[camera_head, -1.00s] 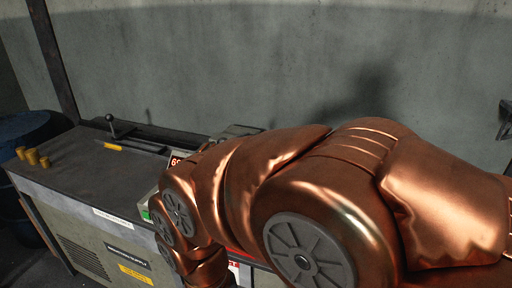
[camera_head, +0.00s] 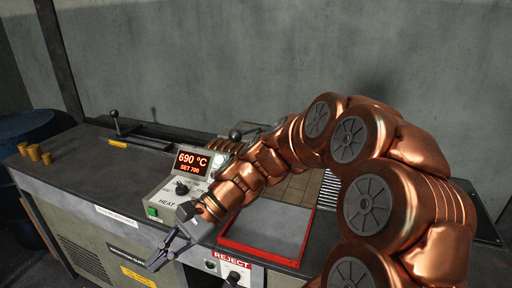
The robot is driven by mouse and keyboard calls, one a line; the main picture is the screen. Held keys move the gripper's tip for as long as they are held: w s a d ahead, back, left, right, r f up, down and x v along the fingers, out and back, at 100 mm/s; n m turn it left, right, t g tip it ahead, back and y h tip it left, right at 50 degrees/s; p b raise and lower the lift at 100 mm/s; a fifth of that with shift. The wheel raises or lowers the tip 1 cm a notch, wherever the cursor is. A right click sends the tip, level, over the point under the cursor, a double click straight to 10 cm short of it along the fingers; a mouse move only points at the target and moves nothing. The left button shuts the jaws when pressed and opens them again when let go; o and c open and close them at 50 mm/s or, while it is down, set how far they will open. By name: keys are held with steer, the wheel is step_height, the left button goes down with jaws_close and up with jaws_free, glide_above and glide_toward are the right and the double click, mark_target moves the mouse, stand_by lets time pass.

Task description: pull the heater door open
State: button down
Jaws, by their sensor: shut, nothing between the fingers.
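My gripper (camera_head: 160,259) is shut and empty. It hangs in front of the bench's front edge, below the heater control box (camera_head: 185,180), pointing down and left. The control box has a lit red display reading 690 °C and SET 700, a dark knob and a green switch. Behind the box are copper-coloured coils (camera_head: 222,146) and a grey part with a dark ball knob (camera_head: 235,135), partly hidden by my arm. I cannot make out the heater door for certain. My gripper is well apart from the coils and the ball knob.
A red-rimmed tray (camera_head: 262,256) marked REJECT lies right of my gripper. A lever with a ball knob (camera_head: 113,115) stands on the bench at left. Several brass cylinders (camera_head: 34,153) stand at the bench's left end. A blue drum (camera_head: 22,128) is beyond. The left bench top is mostly clear.

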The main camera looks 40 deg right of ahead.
steer(key=w+d+r+m+t+y+b, duration=0.1)
steer(key=w+d+m+t+y+b, duration=0.1)
steer(key=w+d+m+t, duration=0.6)
steer(key=w+d+r+m+t+y+b, duration=0.15)
steer(key=w+d+m+t, duration=0.35)
steer(key=d, duration=0.6)
steer(key=d+f+m+t+h+b, duration=0.2)
steer(key=d+m+t+h, duration=0.7)
steer(key=d, duration=1.5)
steer(key=w+a+r+g+y, duration=0.1)
steer(key=w+a+r+y, duration=0.1)
steer(key=w, duration=0.6)
steer(key=shift+w+a+r+m+g+p, duration=0.25)
steer(key=shift+a+r+m+p, duration=0.2)
steer(key=shift+a+r, duration=0.4)
steer(key=shift+y, duration=0.25)
